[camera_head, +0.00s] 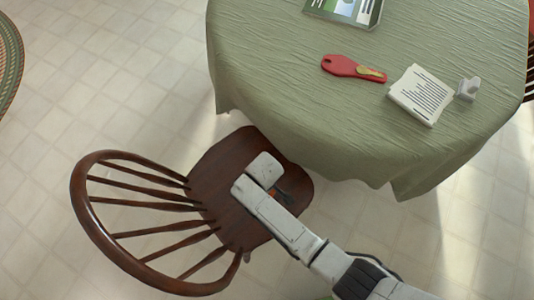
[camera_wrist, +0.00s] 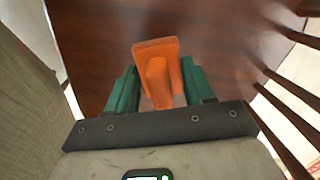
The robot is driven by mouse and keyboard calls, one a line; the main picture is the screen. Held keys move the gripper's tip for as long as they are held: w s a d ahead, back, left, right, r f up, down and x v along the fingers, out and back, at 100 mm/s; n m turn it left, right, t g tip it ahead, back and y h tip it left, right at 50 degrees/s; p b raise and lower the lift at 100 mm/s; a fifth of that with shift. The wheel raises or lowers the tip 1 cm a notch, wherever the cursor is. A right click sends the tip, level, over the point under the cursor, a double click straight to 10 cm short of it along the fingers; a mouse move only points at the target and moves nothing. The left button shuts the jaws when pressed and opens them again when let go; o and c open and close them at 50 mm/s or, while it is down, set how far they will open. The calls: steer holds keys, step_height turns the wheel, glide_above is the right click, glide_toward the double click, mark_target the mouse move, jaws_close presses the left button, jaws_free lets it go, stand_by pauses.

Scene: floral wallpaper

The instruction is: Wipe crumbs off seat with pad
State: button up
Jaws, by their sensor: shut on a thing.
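The wooden chair's dark brown seat (camera_head: 218,168) is beside the table, and it fills much of the wrist view (camera_wrist: 100,30). My gripper (camera_head: 276,188) is over the seat's right part. In the wrist view, the green fingers of my gripper (camera_wrist: 158,88) are shut on an orange pad (camera_wrist: 155,48). The pad has a flat upper edge and a ridge towards me. It is seen against the seat; I cannot tell whether it touches the wood. In the head view my arm mostly hides it. I cannot make out any crumbs on the seat.
The chair's curved back and spindles (camera_head: 84,178) rise at the left. A round table with a green cloth (camera_head: 270,70) overhangs near the seat's far edge. On it are a red-handled object (camera_head: 342,65), a paper stack (camera_head: 420,94) and a small white item (camera_head: 467,89).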

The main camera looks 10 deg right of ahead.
steer(key=shift+r+p, duration=1)
steer(key=shift+r, duration=0.45)
